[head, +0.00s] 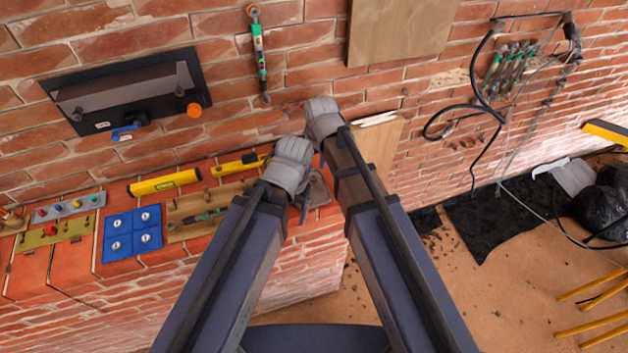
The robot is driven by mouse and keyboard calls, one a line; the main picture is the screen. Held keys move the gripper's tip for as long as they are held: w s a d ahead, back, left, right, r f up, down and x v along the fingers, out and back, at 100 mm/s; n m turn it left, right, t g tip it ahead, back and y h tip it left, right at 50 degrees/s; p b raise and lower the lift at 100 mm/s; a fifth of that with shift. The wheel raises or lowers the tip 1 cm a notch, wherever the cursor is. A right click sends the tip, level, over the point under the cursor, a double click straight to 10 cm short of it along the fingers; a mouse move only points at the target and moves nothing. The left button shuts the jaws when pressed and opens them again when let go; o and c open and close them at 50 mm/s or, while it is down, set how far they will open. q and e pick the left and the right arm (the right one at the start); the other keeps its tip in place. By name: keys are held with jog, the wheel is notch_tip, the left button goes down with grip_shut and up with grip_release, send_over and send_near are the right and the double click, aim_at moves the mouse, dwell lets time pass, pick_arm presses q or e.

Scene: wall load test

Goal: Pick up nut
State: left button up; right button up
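I cannot single out a nut for certain. A blue square block (133,256) lies on the brick ledge at the left and carries several small silver round pieces (145,215), too small to identify as nuts. My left gripper (306,194) is at the ledge's right end, well to the right of the blue block. My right gripper (312,140) is farther up, in front of the brick wall. Grey wrist housings hide most of both grippers' fingers, so I cannot see whether they are open or hold anything.
The ledge (75,268) also holds a wooden tray (180,212), yellow levels (165,182) and a panel with coloured knobs (70,207). A black wall box (130,95) hangs above. Cables (473,105) hang at the right. Dirt floor with black sheeting (510,215) lies below.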

aim_at(314, 181)
jog(key=shift+w+a+f+b, duration=0.1)
jog(key=shift+w+f+b, duration=0.05)
jog(key=shift+f+b, duration=0.8)
jog(key=shift+w+a+f+b, duration=0.1)
jog(key=shift+f+b, duration=0.75)
jog(key=shift+f, duration=0.2)
jog(key=shift+w+a+f+b, duration=0.1)
jog(key=shift+w+f+b, duration=0.05)
jog(key=shift+f+b, duration=0.8)
jog(key=shift+c, duration=0.3)
grip_shut()
